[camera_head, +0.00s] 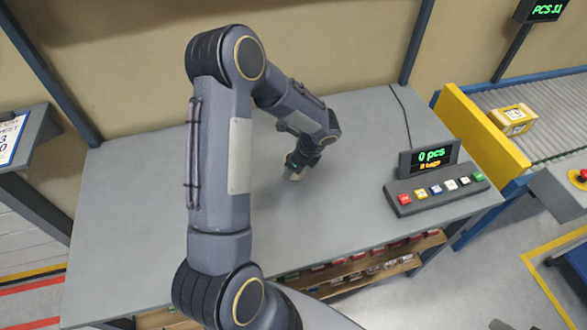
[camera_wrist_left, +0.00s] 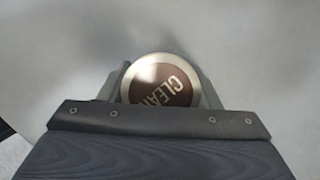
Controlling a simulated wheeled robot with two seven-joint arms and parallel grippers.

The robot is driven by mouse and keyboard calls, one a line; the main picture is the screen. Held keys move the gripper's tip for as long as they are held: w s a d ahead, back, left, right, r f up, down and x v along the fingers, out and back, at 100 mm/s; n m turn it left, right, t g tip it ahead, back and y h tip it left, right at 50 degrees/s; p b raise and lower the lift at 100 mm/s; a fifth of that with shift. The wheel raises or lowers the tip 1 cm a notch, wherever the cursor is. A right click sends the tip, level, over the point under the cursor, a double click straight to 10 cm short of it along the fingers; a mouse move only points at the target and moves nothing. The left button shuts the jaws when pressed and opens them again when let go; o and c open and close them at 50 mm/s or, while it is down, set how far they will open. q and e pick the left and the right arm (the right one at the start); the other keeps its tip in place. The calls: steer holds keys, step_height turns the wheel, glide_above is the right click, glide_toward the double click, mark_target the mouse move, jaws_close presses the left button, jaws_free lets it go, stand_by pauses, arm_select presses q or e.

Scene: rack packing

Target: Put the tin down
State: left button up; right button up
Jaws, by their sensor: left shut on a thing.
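The tin (camera_wrist_left: 160,82) is round, with a bright metal rim and a brown top with pale lettering that starts "CLEA". It shows in the left wrist view between the two fingers of my left gripper (camera_wrist_left: 162,92), which is shut on it. In the head view my left gripper (camera_head: 297,166) points down over the middle of the grey table (camera_head: 130,220). The tin is small and mostly hidden there, and I cannot tell whether its base touches the table. My right gripper is not in view.
A control box (camera_head: 435,185) with coloured buttons and a display reading "0 pcs" stands at the table's right. A conveyor (camera_head: 550,100) with a yellow box (camera_head: 513,119) lies beyond. A shelf (camera_head: 370,272) with small items is below the front edge. The tabletop around the gripper is clear.

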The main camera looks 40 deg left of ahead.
arm_select(q)
steer(key=shift+w+a+f, duration=0.1)
steer(key=shift+f, duration=0.8)
steer(key=shift+w+a+f, duration=0.1)
steer(key=shift+f, duration=0.8)
steer(key=shift+f, duration=0.25)
steer(key=o, duration=1.1)
steer(key=shift+d+r, duration=0.1)
steer(key=shift+r, duration=0.1)
